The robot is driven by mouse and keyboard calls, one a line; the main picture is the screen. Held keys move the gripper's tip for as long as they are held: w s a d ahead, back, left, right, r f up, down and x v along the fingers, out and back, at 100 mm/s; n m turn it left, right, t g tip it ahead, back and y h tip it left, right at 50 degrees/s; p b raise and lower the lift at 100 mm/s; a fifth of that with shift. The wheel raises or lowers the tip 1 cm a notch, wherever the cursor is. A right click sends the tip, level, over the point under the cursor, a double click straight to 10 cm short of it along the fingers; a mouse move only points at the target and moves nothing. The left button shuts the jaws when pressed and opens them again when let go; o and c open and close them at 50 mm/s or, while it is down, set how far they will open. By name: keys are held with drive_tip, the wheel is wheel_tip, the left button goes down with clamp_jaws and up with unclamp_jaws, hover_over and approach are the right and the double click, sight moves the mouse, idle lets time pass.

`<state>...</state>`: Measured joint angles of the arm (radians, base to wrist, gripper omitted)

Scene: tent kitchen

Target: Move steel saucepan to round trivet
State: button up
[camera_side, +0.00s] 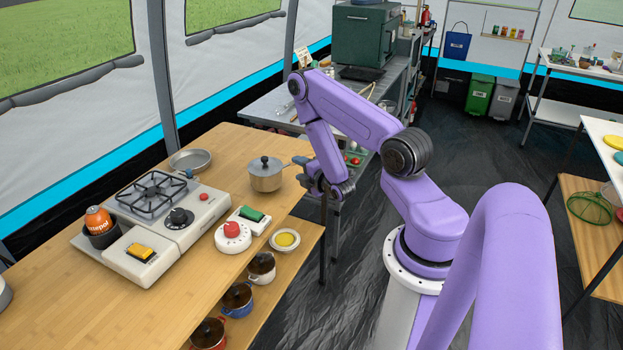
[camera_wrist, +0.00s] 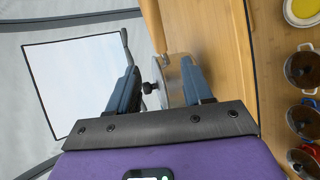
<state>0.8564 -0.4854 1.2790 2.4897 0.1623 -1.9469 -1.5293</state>
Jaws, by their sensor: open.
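The steel saucepan (camera_side: 266,179) stands upright on the wooden table near its right edge. Its lid has a dark knob. My gripper (camera_side: 301,171) is open just to the right of the saucepan, low and close to its side. In the wrist view, the fingers of my gripper (camera_wrist: 158,70) are apart, with part of the shiny saucepan (camera_wrist: 174,76) and its dark knob showing between them. I cannot tell whether either finger touches it. I cannot pick out a round trivet for certain in either view.
A gas stove (camera_side: 167,204) stands left of the saucepan, with a shallow grey pan (camera_side: 190,160) behind. Several pots sit on the lower shelf.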

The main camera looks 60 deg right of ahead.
sight(267, 174)
drive_tip(key=w+a+y, duration=0.1)
drive_tip(key=a, duration=0.1)
drive_tip(key=w+a+y, duration=0.1)
drive_tip(key=w+a, duration=0.1)
drive_tip(key=w+a+y, duration=0.1)
drive_tip(key=w+a, duration=0.1)
drive_tip(key=shift+a+r+g+y, duration=0.25)
drive_tip(key=shift+r+g+y, duration=0.05)
drive_tip(key=shift+r, duration=0.1)
drive_tip(key=w+a+r+g+y, duration=0.1)
drive_tip(key=a+y, duration=0.1)
drive_tip(key=a, duration=0.5)
drive_tip(key=a+r+g+y, duration=0.2)
drive_tip(key=a+y, duration=0.1)
drive_tip(key=a, duration=0.3)
drive_tip(key=s+a+r+g+y, duration=0.2)
drive_tip(key=s+a+r+g, duration=0.2)
drive_tip(key=s+a, duration=0.5)
drive_tip(key=s+a+r+g+h, duration=0.1)
drive_tip(key=s+r, duration=0.4)
drive_tip(key=s, duration=0.5)
drive_tip(key=s+a+r+g+h, duration=0.1)
drive_tip(key=s+r+g, duration=0.3)
drive_tip(key=s, duration=0.6)
drive_tip(key=shift+r+h, duration=0.3)
drive_tip(key=shift+r, duration=0.05)
